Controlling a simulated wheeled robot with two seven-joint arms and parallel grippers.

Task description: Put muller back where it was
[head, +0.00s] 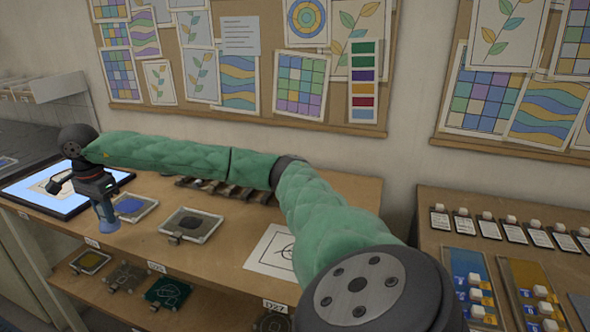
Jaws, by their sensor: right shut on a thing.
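My right gripper (101,199) points down at the left end of the wooden bench, over its front part near the light panel. It is shut on the muller (110,226), a small bluish piece whose lower end shows below the jaws. The muller's upper part is hidden by the gripper. I cannot tell whether its foot touches the bench top. A framed slab with a blue patch (130,206) lies just right of it. A second slab with a dark patch (191,224) lies farther right. My left gripper is not in view.
A lit panel (28,190) lies at the bench's left end. A dark rack (225,190) stands at the back under my arm. A paper with a line drawing (268,254) lies to the right. The lower shelf (120,297) holds several slabs.

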